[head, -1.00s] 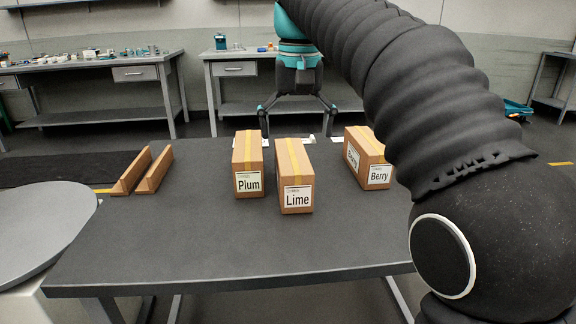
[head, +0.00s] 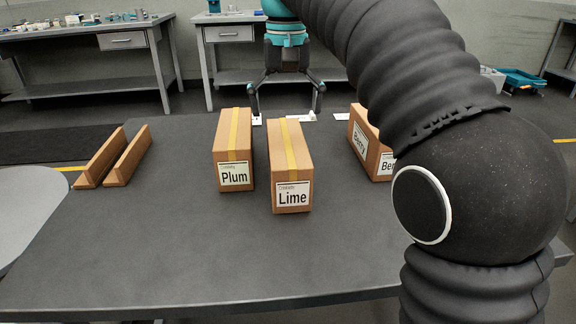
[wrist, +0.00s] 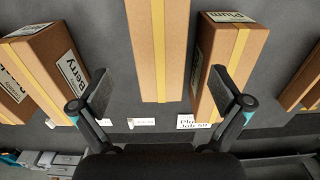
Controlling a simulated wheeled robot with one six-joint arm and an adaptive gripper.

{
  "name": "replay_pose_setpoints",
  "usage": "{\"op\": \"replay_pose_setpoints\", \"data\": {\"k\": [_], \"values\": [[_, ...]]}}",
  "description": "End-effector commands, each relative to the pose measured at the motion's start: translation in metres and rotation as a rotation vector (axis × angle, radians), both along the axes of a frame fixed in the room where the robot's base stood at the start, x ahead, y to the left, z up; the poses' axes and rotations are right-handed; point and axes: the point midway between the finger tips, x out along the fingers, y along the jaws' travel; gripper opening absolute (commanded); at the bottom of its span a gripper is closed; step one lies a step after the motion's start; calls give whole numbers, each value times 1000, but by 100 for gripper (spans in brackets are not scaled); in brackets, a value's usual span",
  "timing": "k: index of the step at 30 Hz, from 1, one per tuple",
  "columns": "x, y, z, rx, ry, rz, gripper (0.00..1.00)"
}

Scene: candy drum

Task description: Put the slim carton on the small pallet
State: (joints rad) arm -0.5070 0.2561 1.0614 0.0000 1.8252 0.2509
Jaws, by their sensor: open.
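Three brown cartons with yellow tape stand upright on the dark table: Plum (head: 233,150), Lime (head: 290,165) and Berry (head: 369,142). Plum and Lime look narrower than Berry; I cannot tell for certain which is the slim one. Two parallel wooden rails (head: 128,155) lie at the table's left; no other pallet-like thing shows. My gripper (head: 288,114) is open and empty behind Lime, fingers spread and pointing down. In the wrist view my gripper (wrist: 160,95) has Lime (wrist: 158,50) between its fingers' lines, Plum (wrist: 229,65) at right and Berry (wrist: 45,68) at left.
The dark table (head: 190,250) is bare in front of the cartons and between Plum and the rails. White cards (head: 300,118) lie behind the cartons. A round grey disc (head: 25,205) is at far left. Workbenches (head: 90,60) stand behind. My arm covers the right side.

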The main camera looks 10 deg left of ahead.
Motion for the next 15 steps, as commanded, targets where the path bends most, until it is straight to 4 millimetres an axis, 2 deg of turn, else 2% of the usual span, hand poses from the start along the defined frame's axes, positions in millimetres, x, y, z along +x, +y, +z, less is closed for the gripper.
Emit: {"op": "replay_pose_setpoints", "data": {"k": [1,3,11,15], "values": [[0,0,-11,0,1,1,100],[0,0,-19,0,0,1,100],[1,-1,-34,0,-1,-2,100],[3,-2,-55,0,1,-4,100]]}}
